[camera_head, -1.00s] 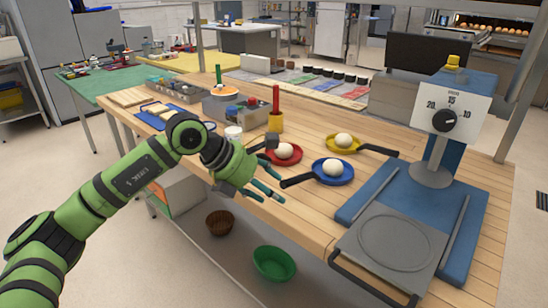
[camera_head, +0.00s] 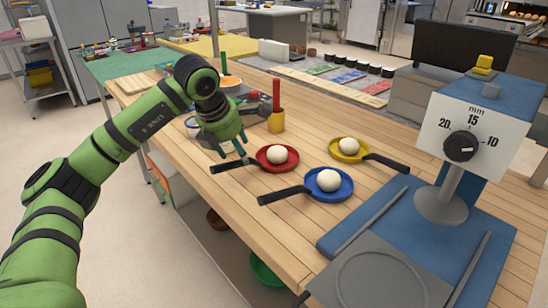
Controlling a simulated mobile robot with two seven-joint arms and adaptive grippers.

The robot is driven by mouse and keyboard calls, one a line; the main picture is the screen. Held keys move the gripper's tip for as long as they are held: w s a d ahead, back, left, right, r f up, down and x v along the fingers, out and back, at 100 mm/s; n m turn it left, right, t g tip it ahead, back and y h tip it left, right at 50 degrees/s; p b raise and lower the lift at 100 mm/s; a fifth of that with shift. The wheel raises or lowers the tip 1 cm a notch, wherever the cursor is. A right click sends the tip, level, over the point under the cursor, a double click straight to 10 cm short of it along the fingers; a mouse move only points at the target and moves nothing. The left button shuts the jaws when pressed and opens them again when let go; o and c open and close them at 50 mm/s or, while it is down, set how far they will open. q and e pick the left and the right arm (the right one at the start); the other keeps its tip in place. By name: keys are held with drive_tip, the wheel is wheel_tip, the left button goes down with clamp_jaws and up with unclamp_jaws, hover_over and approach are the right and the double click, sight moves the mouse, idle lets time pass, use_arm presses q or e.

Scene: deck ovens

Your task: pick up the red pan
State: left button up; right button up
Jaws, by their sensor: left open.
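The red pan (camera_head: 291,165) lies on the wooden table with a white ball (camera_head: 277,154) in it. Its black handle (camera_head: 231,165) points left. My left gripper (camera_head: 232,157) is open, fingers pointing down, at the handle; its fingertips overlap the handle in the picture, and I cannot tell whether they touch it. My right gripper is not in view.
A blue pan (camera_head: 345,190) with a white ball is just in front of the red pan, its black handle pointing left. A yellow pan (camera_head: 335,154) with a white ball is to the right. A yellow cup (camera_head: 276,122) with a red stick stands behind. A machine with a dial (camera_head: 460,146) stands at right.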

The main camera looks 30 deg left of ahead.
sight(237, 161)
use_arm(q)
drive_tip(key=f, duration=0.1)
drive_tip(key=a+f, duration=0.1)
drive_tip(key=f, duration=0.1)
drive_tip(key=shift+w+a+p, duration=0.1)
drive_tip(key=shift+p, duration=0.3)
drive_tip(key=shift+x, duration=1.15)
drive_tip(key=shift+w+f, duration=0.2)
drive_tip(key=c, duration=1)
clamp_jaws()
drive_tip(key=shift+r, duration=0.1)
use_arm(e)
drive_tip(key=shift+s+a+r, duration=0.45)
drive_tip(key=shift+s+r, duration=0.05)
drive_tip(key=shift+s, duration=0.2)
